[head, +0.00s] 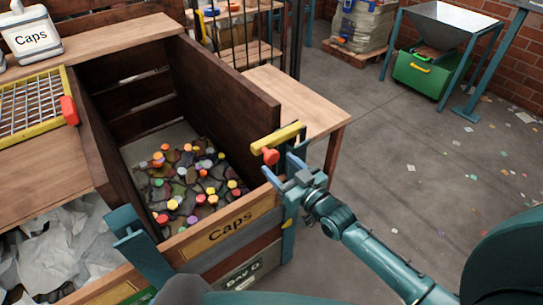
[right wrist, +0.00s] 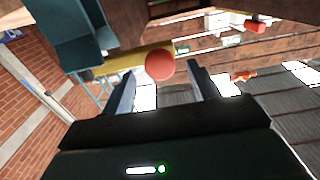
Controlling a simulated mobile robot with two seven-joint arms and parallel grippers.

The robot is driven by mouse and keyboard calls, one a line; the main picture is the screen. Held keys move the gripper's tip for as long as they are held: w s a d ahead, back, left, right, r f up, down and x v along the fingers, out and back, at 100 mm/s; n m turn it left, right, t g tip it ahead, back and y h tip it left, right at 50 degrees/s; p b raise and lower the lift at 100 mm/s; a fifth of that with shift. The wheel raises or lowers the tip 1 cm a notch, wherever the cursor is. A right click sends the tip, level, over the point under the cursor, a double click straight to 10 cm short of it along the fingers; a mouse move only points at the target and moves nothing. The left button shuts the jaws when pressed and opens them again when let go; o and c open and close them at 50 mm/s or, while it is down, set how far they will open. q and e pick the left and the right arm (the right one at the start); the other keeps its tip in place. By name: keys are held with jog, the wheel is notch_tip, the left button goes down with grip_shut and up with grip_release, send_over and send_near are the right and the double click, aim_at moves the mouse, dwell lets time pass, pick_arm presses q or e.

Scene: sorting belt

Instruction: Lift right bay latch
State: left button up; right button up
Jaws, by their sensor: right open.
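The right bay latch is a yellow bar (head: 278,138) with a red knob (head: 270,156), on a teal post at the front right corner of the wooden Caps bay (head: 225,85). My right gripper (head: 279,169) is open just below and in front of the knob. In the right wrist view, the red knob (right wrist: 160,64) shows between and just beyond the fingertips, with the yellow bar (right wrist: 130,62) behind it. The fingers are not closed on it, and I cannot tell whether they touch it. My left gripper is not in view.
The bay holds colourful caps (head: 185,190) on dark rubble. A teal bracket (head: 138,245) stands at its front left corner. A wooden table (head: 300,100) is close behind the latch. Open concrete floor (head: 400,150) lies to the right, with a green bin (head: 420,78) farther back.

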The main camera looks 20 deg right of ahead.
aim_at(274, 160)
jog(key=shift+x, duration=2.2)
grip_shut()
